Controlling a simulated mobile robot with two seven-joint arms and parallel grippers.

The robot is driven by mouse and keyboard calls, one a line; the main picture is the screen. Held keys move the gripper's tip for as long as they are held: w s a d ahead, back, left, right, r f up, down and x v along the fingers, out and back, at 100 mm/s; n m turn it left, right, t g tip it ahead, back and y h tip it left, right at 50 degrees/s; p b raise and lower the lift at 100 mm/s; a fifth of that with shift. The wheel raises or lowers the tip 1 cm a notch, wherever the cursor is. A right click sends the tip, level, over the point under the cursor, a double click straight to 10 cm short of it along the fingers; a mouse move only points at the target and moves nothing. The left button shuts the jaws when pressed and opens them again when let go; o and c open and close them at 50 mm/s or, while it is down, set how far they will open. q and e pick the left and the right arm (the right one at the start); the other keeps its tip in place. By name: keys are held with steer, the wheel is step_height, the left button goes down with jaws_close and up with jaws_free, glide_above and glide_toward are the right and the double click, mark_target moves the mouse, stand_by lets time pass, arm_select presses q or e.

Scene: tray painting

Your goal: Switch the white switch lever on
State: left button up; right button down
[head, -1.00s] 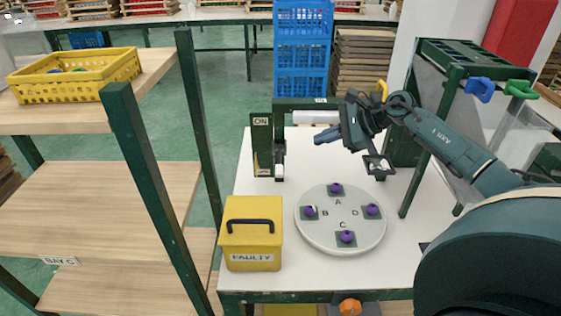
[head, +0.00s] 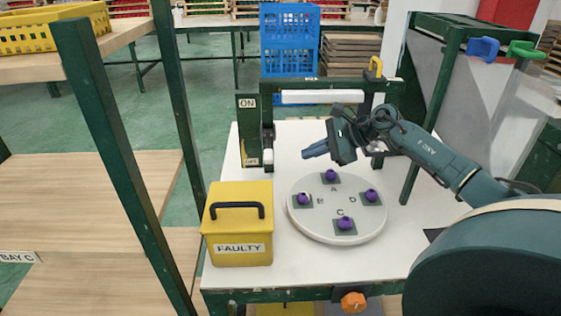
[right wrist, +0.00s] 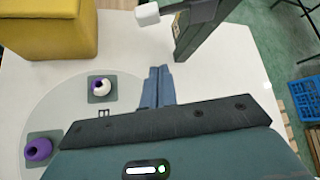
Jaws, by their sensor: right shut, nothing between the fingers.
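The white switch lever (head: 268,157) sits on a dark green slotted post beside a green panel (head: 247,132) marked ON at its top. The lever's white knob is low, near the panel's bottom end. In the right wrist view the white knob (right wrist: 147,14) shows at the top edge, beyond my fingertips. My right gripper (head: 306,153) is shut and empty, its blue fingers pointing left toward the lever. It is to the right of the knob, apart from it, at about the same picture height. The fingers also show in the right wrist view (right wrist: 158,72). My left gripper is out of view.
A round grey plate (head: 310,225) with several purple knobs on pads marked A to D lies in front of the lever. A yellow FAULTY box (head: 237,225) stands at the front left. A white bar (head: 322,97) spans behind the lever. Shelves stand at left.

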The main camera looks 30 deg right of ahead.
mark_target(268, 148)
steer(key=x, duration=0.5)
steer(key=p+x, duration=0.1)
steer(key=x, duration=0.4)
steer(key=shift+w+a+r, duration=0.1)
steer(key=shift+a+r, duration=0.1)
steer(key=shift+r, duration=0.05)
arm_select(q)
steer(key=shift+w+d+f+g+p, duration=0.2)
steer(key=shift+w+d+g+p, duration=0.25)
steer(key=shift+p, duration=0.35)
arm_select(e)
steer(key=r, duration=0.1)
steer(key=s+r, duration=0.1)
steer(key=r, duration=0.1)
steer(key=shift+s+a+r, duration=0.15)
steer(key=shift+s+a, duration=0.15)
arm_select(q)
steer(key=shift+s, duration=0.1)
arm_select(e)
steer(key=shift+r, duration=0.1)
